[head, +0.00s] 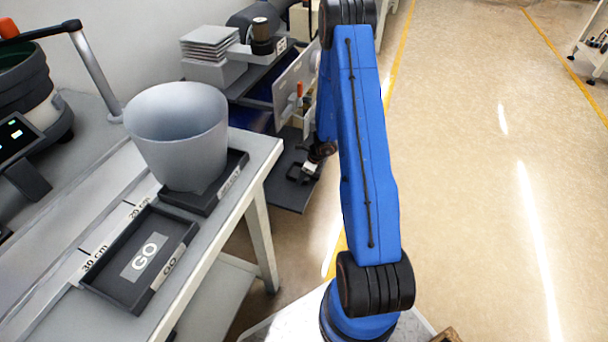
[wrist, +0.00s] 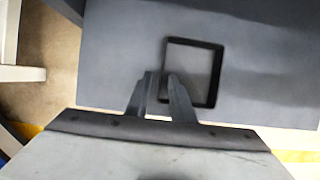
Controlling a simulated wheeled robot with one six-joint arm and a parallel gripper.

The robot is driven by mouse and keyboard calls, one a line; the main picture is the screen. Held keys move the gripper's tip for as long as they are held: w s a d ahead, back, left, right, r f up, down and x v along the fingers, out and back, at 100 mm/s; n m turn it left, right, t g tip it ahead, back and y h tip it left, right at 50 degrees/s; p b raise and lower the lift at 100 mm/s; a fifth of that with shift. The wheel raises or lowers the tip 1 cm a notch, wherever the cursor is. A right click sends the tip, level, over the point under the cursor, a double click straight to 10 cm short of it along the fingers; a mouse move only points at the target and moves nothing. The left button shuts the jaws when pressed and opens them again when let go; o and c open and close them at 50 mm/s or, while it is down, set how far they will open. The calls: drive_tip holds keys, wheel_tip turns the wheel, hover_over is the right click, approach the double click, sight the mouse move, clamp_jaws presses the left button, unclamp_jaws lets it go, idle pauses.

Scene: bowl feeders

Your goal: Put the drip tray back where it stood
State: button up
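A small square frame with a black rim and a grey middle shows in the wrist view (wrist: 219,72), over a dark grey board (wrist: 270,85); it looks like the drip tray. My gripper (wrist: 161,77) points down at it, with the left rim of the square running between the two fingertips. The gap between the fingers is narrow. I cannot tell whether they pinch the rim or stand apart from it. In the head view my gripper (head: 313,158) is low over the same dark board (head: 283,190), partly hidden behind my blue arm.
A grey bench (head: 262,146) on the left carries a black tray marked GO (head: 112,285) and a large grey bowl (head: 180,140) on a black base. Behind stand stacked grey plates (head: 212,42) and an upright pale panel (head: 295,88).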

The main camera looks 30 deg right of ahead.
drive_tip(key=v, duration=1.2)
drive_tip(key=shift+s, duration=0.1)
